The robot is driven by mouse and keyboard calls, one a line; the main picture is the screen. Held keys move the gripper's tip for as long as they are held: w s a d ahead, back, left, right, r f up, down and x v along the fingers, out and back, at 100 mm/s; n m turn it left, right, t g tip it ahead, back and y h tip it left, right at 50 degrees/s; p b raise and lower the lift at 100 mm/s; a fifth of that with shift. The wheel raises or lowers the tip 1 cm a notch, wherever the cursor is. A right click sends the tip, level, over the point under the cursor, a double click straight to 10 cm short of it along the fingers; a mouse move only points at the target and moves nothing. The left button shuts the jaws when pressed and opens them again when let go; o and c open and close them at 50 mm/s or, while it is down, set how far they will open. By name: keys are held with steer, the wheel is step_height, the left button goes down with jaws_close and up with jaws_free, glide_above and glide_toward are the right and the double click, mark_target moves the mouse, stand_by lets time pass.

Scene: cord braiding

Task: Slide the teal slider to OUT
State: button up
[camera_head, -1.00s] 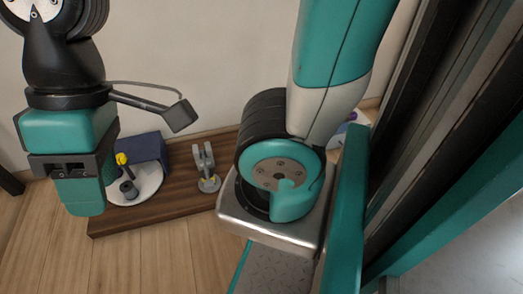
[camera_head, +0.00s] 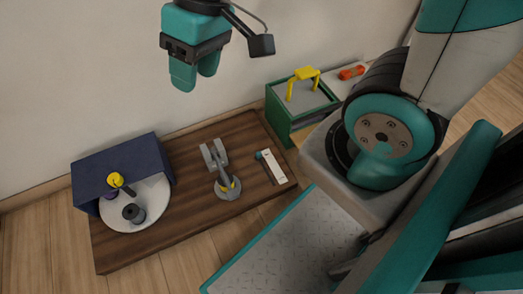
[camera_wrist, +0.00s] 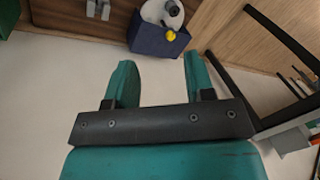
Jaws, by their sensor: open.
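The teal slider (camera_head: 259,155) shows as a small teal knob at the upper left end of a narrow white plate (camera_head: 272,167) with a dark slot beside it, at the right side of the wooden board. No OUT marking can be read. My gripper (camera_head: 196,86) is open and empty. It hangs in the air near the wall, to the left of the slider in the picture and well clear of it. In the wrist view its two teal fingers (camera_wrist: 160,75) stand apart with nothing between them. The slider cannot be made out in the wrist view.
The wooden board (camera_head: 190,218) carries a grey upright fixture (camera_head: 222,172), a white disc (camera_head: 152,190) with pegs, and a dark blue box (camera_head: 108,165). A green box (camera_head: 282,118) with a yellow handle (camera_head: 303,76) stands beyond the slider. A red-orange item (camera_head: 352,72) lies behind.

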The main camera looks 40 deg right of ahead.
steer(key=w+d+f+m+b, duration=0.1)
steer(key=w+d+f+m, duration=0.1)
steer(key=w+d+f, duration=0.3)
steer(key=w+f+m+b, duration=0.1)
steer(key=w+f, duration=0.1)
steer(key=f, duration=0.4)
steer(key=m+h+b, duration=0.4)
steer(key=m, duration=0.1)
glide_above(259, 153)
step_height(259, 153, down, 29)
step_height(259, 153, down, 17)
steer(key=b, duration=0.9)
steer(key=shift+a, duration=0.1)
jaws_close()
steer(key=shift+r, duration=0.1)
